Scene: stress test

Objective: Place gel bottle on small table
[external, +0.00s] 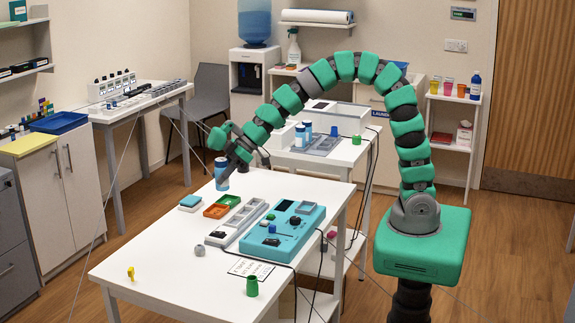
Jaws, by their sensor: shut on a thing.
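My gripper (230,161) is at the far left end of the white front table, pointing down, with my green arm arching over from the right. It is shut on a blue bottle with a pale label (221,176), which I take for the gel bottle. The bottle is upright at the far edge of the white front table (150,246); I cannot tell if its base touches the top.
The front table holds a teal device (283,229), a grey tray strip (237,221), orange and green trays (216,211), a teal-topped block (191,202), a green cup (252,286) and a yellow piece (131,273). Its left front area is mostly clear. Thin cables cross nearby.

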